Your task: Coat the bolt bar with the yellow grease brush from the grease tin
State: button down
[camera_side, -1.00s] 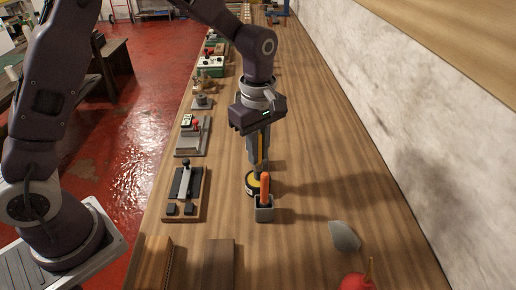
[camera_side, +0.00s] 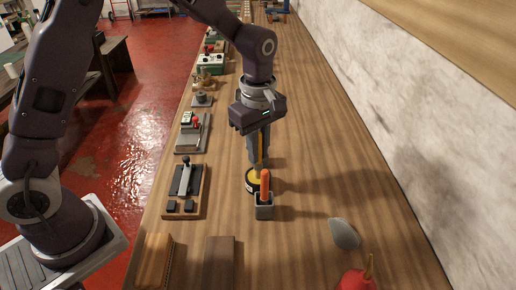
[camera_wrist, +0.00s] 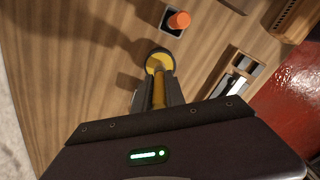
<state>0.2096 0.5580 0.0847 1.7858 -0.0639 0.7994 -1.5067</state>
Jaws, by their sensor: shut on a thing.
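My gripper (camera_side: 258,160) points down and is shut on the yellow grease brush (camera_wrist: 159,92), whose handle shows between the fingers. The grease tin (camera_side: 249,186), a round dark tin with yellow grease, stands on the bench below the brush. It also shows in the wrist view (camera_wrist: 150,55). The brush's lower end overlaps the tin's opening; I cannot tell whether it touches the grease. The bolt bar (camera_side: 186,178) appears to be the metal bar with a dark knob on a wooden-edged base, left of the tin. It shows partly in the wrist view (camera_wrist: 233,85).
A grey holder (camera_side: 264,212) with an orange handle (camera_side: 265,184) stands close in front of the tin. Wooden blocks (camera_side: 220,248), a grey rounded piece (camera_side: 343,234) and a red object (camera_side: 357,280) lie nearer. Several fixtures line the left edge. The bench right of the tin is clear.

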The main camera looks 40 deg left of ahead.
jog(key=shift+f, duration=0.1)
jog(key=shift+r, duration=3.55)
jog(key=s+a+f+m, duration=0.4)
jog(key=a+f+m, duration=0.6)
jog(key=m, duration=0.6)
jog(key=s+r+g, duration=0.1)
jog(key=s+r, duration=0.9)
jog(key=s, duration=0.1)
notch_tip(320, 180, down, 6)
jog(key=shift+d+n, duration=0.3)
jog(key=shift+w+f, duration=0.1)
jog(key=shift+f, duration=0.55)
